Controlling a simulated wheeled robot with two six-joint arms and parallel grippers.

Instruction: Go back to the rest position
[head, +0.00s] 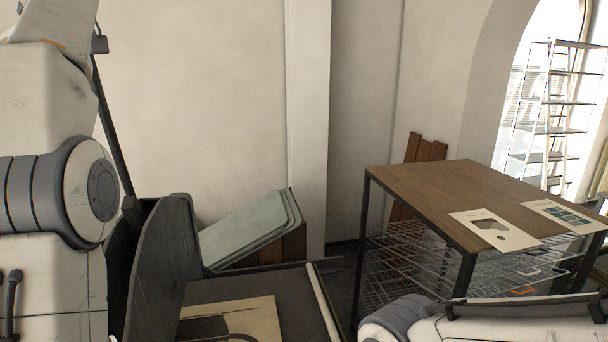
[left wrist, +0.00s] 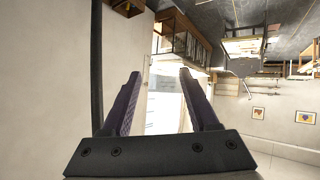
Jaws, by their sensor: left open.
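My left gripper (left wrist: 158,103) shows in the left wrist view with its two dark fingers apart and nothing between them. The room appears upside down behind it, with a pale wall on the left and a bright opening behind the fingers. In the head view my left arm rises along the left side, and its gripper is out of the picture. Part of my right arm lies at the lower right of the head view. My right gripper is not in view.
A wooden-topped table (head: 440,183) with two printed sheets, (head: 495,229) and (head: 563,215), stands on the right over wire racks (head: 405,262). A dark bed (head: 300,300) with a printed sheet (head: 250,318) lies low in the middle. Grey-green slabs (head: 247,230) lean behind it. A white shelf (head: 545,115) stands far right.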

